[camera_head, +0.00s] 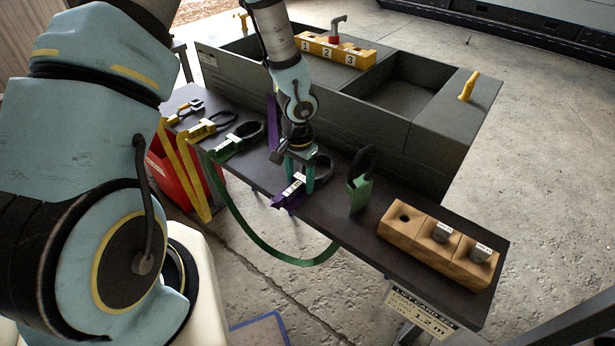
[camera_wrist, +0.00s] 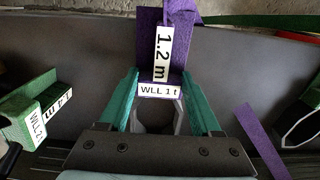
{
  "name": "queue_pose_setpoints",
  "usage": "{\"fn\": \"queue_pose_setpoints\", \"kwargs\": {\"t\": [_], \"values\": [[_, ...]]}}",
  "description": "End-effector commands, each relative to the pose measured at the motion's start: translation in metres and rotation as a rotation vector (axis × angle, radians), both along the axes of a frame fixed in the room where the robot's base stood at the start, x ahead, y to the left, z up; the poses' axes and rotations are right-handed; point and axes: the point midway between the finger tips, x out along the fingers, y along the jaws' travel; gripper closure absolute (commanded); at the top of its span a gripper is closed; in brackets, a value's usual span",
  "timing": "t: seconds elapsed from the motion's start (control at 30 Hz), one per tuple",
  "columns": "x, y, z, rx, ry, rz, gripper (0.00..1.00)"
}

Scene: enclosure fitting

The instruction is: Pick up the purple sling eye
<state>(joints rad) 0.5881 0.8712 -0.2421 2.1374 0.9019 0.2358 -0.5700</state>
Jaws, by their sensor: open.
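The purple sling eye (camera_head: 288,190) lies on the dark bench shelf, with a white label on its purple sleeve and a dark loop. In the wrist view its purple sleeve (camera_wrist: 180,70) carries tags reading "1.2 m" and "WLL 1 t". My gripper (camera_head: 300,176) is over it, pointing down. In the wrist view the two teal fingers of my gripper (camera_wrist: 168,95) stand apart, one on each side of the lower tag and the loop. I cannot tell whether they touch it. The loop is partly hidden by the gripper body.
Green (camera_head: 232,143) and yellow (camera_head: 205,127) sling eyes lie to the left. A grey enclosure (camera_head: 420,130) rises behind. A green strap hangs off the front edge.

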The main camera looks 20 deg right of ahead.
Motion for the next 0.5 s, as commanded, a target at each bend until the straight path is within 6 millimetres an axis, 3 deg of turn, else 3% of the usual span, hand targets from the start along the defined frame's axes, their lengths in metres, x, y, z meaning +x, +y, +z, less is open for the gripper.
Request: {"fn": "queue_pose_setpoints", "kwargs": {"t": [0.17,0.5], "values": [[0.0001,0.0,0.0,0.0,0.0,0.0,0.35],[0.0,-0.0001,0.0002,0.0,0.0,0.0,0.73]]}}
